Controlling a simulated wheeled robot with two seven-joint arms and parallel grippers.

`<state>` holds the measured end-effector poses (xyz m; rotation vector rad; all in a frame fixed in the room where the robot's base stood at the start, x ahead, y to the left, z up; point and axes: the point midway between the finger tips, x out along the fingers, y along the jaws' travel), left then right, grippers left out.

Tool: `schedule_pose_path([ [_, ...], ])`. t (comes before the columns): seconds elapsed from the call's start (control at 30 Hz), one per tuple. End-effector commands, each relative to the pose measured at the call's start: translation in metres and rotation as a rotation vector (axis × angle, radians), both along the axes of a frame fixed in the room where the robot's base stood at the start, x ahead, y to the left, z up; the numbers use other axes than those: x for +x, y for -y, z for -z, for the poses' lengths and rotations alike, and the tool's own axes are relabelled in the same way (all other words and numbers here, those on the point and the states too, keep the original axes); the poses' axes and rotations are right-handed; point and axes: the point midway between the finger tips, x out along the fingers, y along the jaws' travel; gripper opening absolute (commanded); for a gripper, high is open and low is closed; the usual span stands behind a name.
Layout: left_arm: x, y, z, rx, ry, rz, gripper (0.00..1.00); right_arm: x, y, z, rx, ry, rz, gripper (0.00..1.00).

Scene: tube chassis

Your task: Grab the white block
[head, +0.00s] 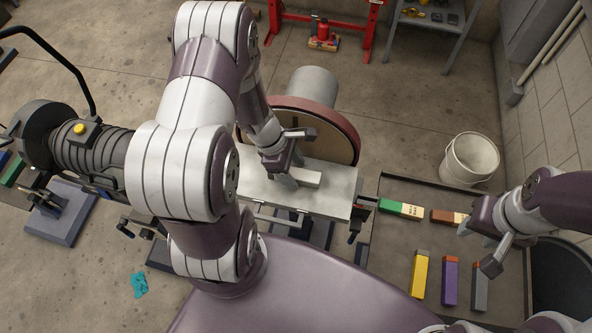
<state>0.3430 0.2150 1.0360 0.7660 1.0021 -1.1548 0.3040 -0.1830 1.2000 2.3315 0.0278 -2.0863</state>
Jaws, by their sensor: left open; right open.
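The white block (309,179) lies on the grey work table (325,205) of a disc sander. My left gripper (298,157) is open just above and beside the block, and its near finger covers the block's left end. I cannot tell whether the finger touches the block or whether the block is between the fingers. My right gripper (478,247) is open and empty at the right, above a dark bench top.
The sander's round disc (335,135) stands right behind the block. Green (390,206), brown (442,216), yellow (420,275), purple (450,283) and grey (481,289) blocks lie on the dark bench (390,250) near my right gripper. A white bucket (462,165) stands behind.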

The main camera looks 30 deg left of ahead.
Motion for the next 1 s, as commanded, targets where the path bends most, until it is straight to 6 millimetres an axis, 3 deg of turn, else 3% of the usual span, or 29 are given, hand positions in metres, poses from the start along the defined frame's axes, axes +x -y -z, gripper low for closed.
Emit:
schedule_pose_path([
  [0.23,0.000,0.001,0.003,0.000,0.000,0.001,0.66,0.000,0.000,0.000,0.000,0.000,0.000,0.43],
  [0.43,0.000,0.001,0.003,0.000,0.000,0.001,0.01,0.000,0.000,0.000,0.000,0.000,0.000,0.43],
  [0.77,0.000,0.001,0.000,0.000,0.001,0.002,0.00,0.000,0.000,0.001,0.000,0.000,0.000,0.43],
  [1.0,0.002,0.001,-0.035,0.001,0.005,0.003,0.00,0.000,0.000,0.003,0.000,0.000,0.000,0.43],
])
